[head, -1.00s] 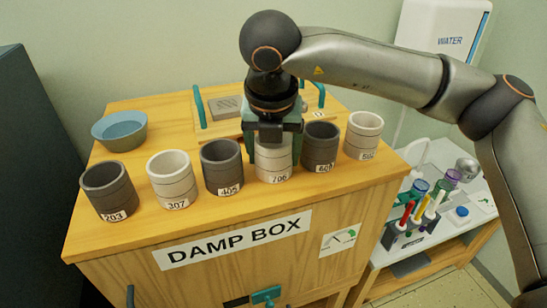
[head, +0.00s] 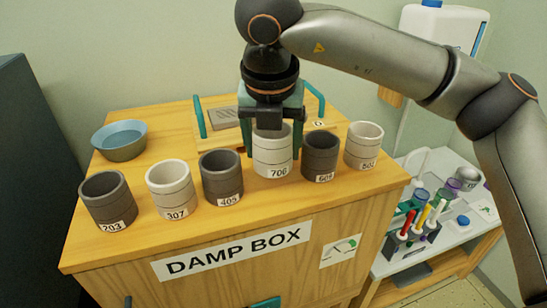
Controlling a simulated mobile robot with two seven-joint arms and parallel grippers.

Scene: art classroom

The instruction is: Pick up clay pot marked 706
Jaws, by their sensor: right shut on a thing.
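The white clay pot marked 706 (head: 272,160) is in the row of pots on the wooden damp box. My right gripper (head: 273,133) comes down from above and is shut on this pot, with a finger on each side of its upper part. The pot looks upright and slightly raised off the box top. Its number faces me. The gripper body hides part of its rim. My left gripper is not in view.
Dark pots 405 (head: 221,177) and one with a hard-to-read label (head: 320,157) stand close on either side. Pots 307 (head: 171,190), 203 (head: 108,202) and another white pot (head: 363,147) flank them. A blue bowl (head: 119,142) and a tray (head: 208,135) sit behind.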

